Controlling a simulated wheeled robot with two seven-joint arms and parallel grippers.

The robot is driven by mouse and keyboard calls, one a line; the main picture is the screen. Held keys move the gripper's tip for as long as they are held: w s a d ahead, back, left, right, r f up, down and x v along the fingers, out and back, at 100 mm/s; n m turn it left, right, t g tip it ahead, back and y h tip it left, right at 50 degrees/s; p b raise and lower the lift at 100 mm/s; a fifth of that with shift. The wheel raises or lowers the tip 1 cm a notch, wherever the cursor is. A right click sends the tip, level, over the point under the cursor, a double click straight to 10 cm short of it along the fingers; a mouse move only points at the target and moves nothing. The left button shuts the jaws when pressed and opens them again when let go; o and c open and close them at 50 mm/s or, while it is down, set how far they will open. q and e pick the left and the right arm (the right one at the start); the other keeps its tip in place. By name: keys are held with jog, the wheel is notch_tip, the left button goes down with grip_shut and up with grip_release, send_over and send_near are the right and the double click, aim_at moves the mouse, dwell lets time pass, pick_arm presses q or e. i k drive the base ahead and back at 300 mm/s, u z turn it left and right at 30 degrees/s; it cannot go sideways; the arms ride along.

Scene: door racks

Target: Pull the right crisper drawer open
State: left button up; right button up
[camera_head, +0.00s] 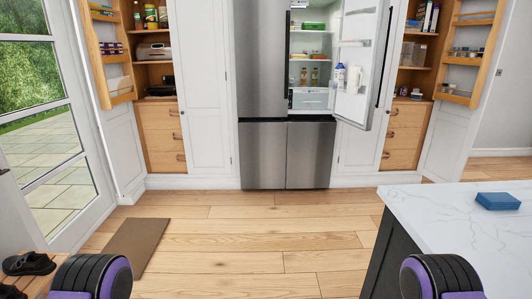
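The fridge (262,65) stands across the room, stainless steel, with its left upper door shut and its right upper door (366,60) swung open. Inside, at the bottom of the upper compartment, a pale crisper drawer (312,100) shows below the shelves and looks shut. The shut left door hides the left part of the interior. Only rounded black and purple parts of my own arms show at the bottom left and bottom right. Neither gripper is in view.
Wooden floor (240,240) lies clear before the fridge. A white-topped island (450,215) with a blue block (498,201) stands at right. A brown mat (138,240) lies at left. Open pantry doors (117,86) flank the fridge, with another on the right (459,90).

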aim_at(307, 96)
jog(key=u, duration=0.15)
jog(key=i, duration=2.55)
jog(key=z, duration=0.6)
jog(key=i, duration=1.95)
jog(key=z, duration=0.6)
